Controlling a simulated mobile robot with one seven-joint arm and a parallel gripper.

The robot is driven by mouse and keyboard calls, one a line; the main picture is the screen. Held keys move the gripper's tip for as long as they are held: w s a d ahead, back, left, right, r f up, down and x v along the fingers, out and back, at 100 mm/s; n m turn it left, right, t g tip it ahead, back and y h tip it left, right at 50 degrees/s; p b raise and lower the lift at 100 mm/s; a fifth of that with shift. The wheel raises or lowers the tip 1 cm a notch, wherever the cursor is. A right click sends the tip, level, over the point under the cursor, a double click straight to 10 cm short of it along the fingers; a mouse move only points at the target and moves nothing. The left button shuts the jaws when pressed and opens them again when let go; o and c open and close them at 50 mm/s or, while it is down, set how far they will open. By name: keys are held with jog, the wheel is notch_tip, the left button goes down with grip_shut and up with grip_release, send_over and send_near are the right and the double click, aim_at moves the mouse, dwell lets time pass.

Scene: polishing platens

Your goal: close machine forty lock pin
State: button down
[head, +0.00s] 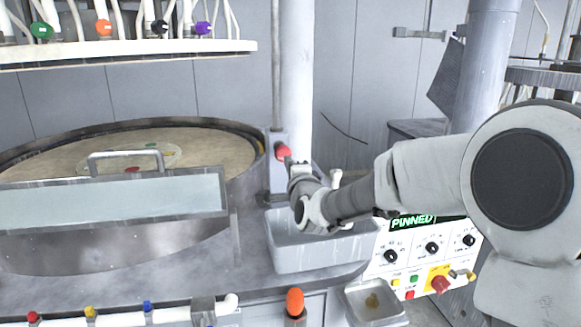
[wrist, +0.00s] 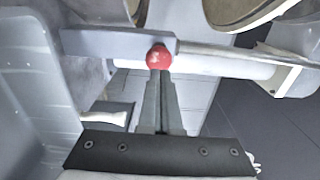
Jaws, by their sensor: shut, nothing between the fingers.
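The lock pin's red ball knob (head: 283,152) sits on a grey bracket at the right of the round platen, below a thin upright rod. In the wrist view the red knob (wrist: 159,57) is right at the fingertips, against a grey block. My gripper (head: 292,163) reaches in from the right; its closed fingers (wrist: 162,76) point at the knob with nothing between them. I cannot tell whether the tips touch the knob. The pin's shaft is hidden. A control panel (head: 391,243) has a green display (head: 411,222) reading PINNED.
A grey basin (head: 315,258) lies below my gripper and a small tray (head: 375,303) below that. A white post (head: 297,75) stands behind the bracket. The platen (head: 60,155) with a handled clear guard (head: 110,200) fills the left. An orange knob (head: 295,300) is at the front.

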jog(key=v, duration=1)
jog(key=s+d+f+n+g+h+p, duration=0.1)
jog(key=s+d+n+g+h, duration=0.15)
jog(key=d, duration=0.45)
jog(key=s+d+f+n+g+h+p, duration=0.1)
jog(key=s+d+f+n+g+h, duration=0.2)
jog(key=d, duration=0.5)
jog(key=s+r+n+g+p, duration=0.1)
jog(key=s+n+g+p, duration=0.1)
jog(key=s, duration=0.6)
jog(key=s+d+r+n+g+p, duration=0.1)
jog(key=s+n, duration=0.3)
jog(key=s, duration=0.4)
jog(key=s+r+n+g+p, duration=0.1)
jog(key=s+n+g+p, duration=0.2)
jog(key=s, duration=0.5)
jog(key=shift+d+r, duration=0.3)
jog(key=shift+s+y, duration=0.15)
jog(key=shift+y, duration=0.1)
